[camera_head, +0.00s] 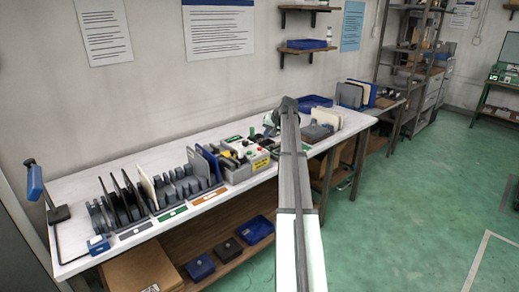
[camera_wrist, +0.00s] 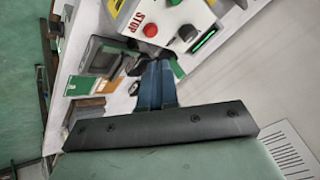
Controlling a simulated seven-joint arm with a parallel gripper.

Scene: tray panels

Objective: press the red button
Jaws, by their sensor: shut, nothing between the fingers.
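The red button (camera_wrist: 150,30) is round and sits on a white panel (camera_wrist: 168,14) beside the printed word STOP, at the top of the wrist view. A black knob (camera_wrist: 187,33) and a green strip (camera_wrist: 203,42) are to its right on or by the same panel. My gripper (camera_wrist: 156,66) is shut and empty, its blue fingers together a short way below the button in the picture and apart from it.
The white table (camera_head: 75,245) carries a slotted rack (camera_head: 172,190) with upright panels at the left. Dark and green parts (camera_wrist: 88,85) show left of the fingers in the wrist view.

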